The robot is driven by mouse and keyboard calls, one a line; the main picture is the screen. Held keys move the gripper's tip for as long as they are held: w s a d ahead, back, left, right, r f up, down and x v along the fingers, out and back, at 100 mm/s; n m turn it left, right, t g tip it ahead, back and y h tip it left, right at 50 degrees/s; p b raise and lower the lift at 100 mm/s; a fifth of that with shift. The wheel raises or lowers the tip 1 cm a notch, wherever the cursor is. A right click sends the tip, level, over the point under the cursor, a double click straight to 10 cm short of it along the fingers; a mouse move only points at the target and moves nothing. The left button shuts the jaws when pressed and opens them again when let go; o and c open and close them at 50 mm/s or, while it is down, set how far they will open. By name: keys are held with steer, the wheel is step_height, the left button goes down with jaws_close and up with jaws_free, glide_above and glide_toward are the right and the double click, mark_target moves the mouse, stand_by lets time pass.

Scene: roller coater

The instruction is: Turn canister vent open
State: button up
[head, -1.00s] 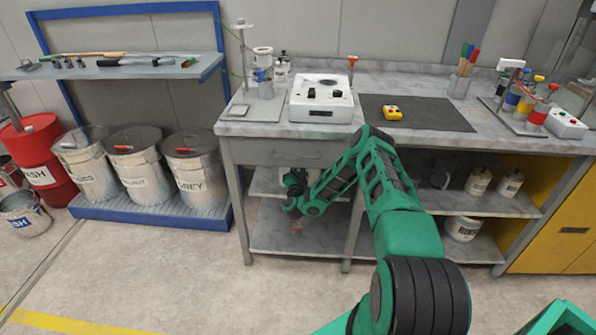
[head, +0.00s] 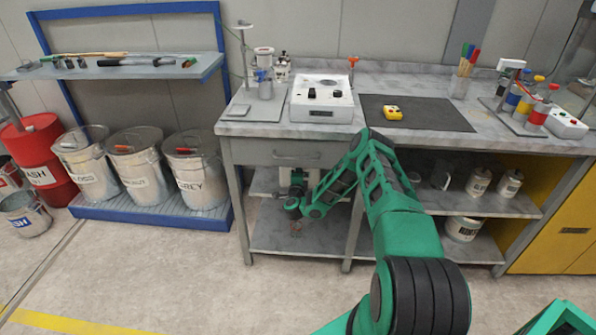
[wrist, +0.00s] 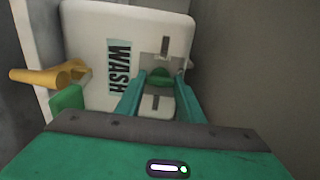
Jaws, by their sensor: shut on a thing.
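The white canister (wrist: 95,55) with a WASH label (wrist: 118,67) fills the upper left of the wrist view, its lettering running sideways. In the head view it is mostly hidden behind my arm, on the shelf under the bench. My gripper (wrist: 160,78) is at a light recessed patch of the canister, with its two green fingers on either side of a small dark green piece, which looks like the vent (wrist: 160,74). The fingers are shut on it and partly hide it. In the head view, my gripper (head: 296,185) is under the drawer.
A yellow tap (wrist: 48,76) sticks out from the canister's left side. Grey walls stand close on both sides in the wrist view. In the head view, the bench top (head: 400,72) and drawer (head: 285,153) are above my gripper, and a lower shelf (head: 290,238) is below.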

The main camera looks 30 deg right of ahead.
steer(key=shift+s+d+f, duration=0.2)
stand_by(0.3)
steer(key=o, duration=1)
steer(key=shift+c, duration=0.2)
steer(key=shift+o, duration=0.5)
steer(key=shift+w+a, duration=0.1)
steer(key=shift+r, duration=0.1)
steer(key=shift+a, duration=0.2)
steer(key=v, duration=1)
steer(key=shift+s, duration=0.25)
